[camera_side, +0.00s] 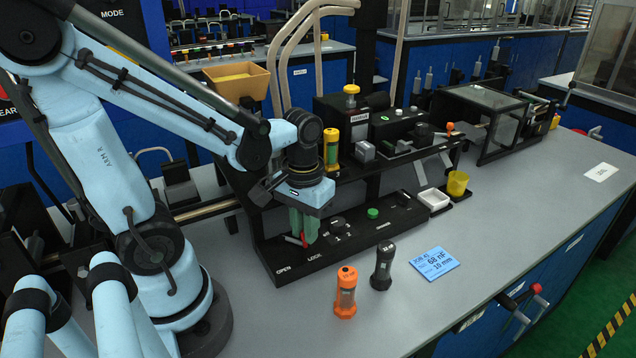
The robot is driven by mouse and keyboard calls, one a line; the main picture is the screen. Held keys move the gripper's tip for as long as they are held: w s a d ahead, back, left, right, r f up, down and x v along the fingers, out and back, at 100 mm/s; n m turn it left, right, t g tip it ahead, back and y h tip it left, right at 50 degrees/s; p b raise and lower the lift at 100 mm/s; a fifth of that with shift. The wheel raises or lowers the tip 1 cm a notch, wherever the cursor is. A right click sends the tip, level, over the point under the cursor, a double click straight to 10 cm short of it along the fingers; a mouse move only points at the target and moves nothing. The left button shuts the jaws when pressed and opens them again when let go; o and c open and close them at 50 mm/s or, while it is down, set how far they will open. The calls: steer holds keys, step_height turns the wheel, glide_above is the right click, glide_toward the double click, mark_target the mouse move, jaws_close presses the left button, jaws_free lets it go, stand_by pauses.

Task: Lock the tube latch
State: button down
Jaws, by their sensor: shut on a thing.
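The tube latch shows as a small red lever (293,240) at the left end of the black base panel (287,269). The panel's front edge is labelled OPEN on the left and LOCK to its right. My gripper (304,238) points down with its green fingers shut on the red lever. The fingers hide part of the lever, and I cannot tell exactly which label it points to. The lever end sticks out to the left of the fingers.
An orange-capped tube (345,293) and a black tube (382,266) stand in front of the panel. A blue card (434,263) lies to their right. A yellow cup (457,183) and white tray (433,199) are further right. The grey bench on the right is mostly clear.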

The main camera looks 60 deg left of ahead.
stand_by(0.4)
steer(key=c, duration=1)
jaws_free()
steer(key=shift+c, duration=0.2)
steer(key=shift+r, duration=0.1)
step_height(320, 180, up, 12)
steer(key=w+d+f+m+t, duration=0.3)
steer(key=w+f+m+t, duration=0.1)
steer(key=t, duration=0.3)
steer(key=shift+w+d+f+m, duration=0.15)
steer(key=shift+w+d+m, duration=0.15)
steer(key=shift+m, duration=0.2)
